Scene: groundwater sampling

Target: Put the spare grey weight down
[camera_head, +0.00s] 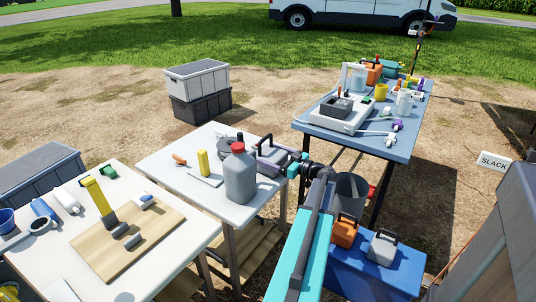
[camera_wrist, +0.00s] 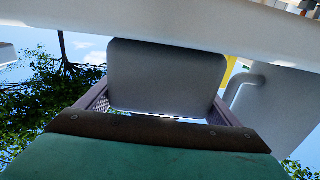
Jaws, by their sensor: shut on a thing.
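The spare grey weight (camera_head: 268,164) is in my gripper (camera_head: 270,153), over the right side of the middle white table (camera_head: 232,215), just right of a grey jug. Its black handle sticks up beside the jaws. In the wrist view the weight (camera_wrist: 165,75) is a smooth grey block between the two purplish fingers, which are shut on it. A pale surface, apparently the table, runs across the top of that view close to the block. I cannot tell whether they touch.
The grey jug (camera_head: 239,178) with a red cap stands close left of the weight. A yellow bottle (camera_head: 203,163) is farther left. An orange weight (camera_head: 345,232) and another grey weight (camera_head: 382,250) are on the blue box (camera_head: 365,280). The middle table's front is clear.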

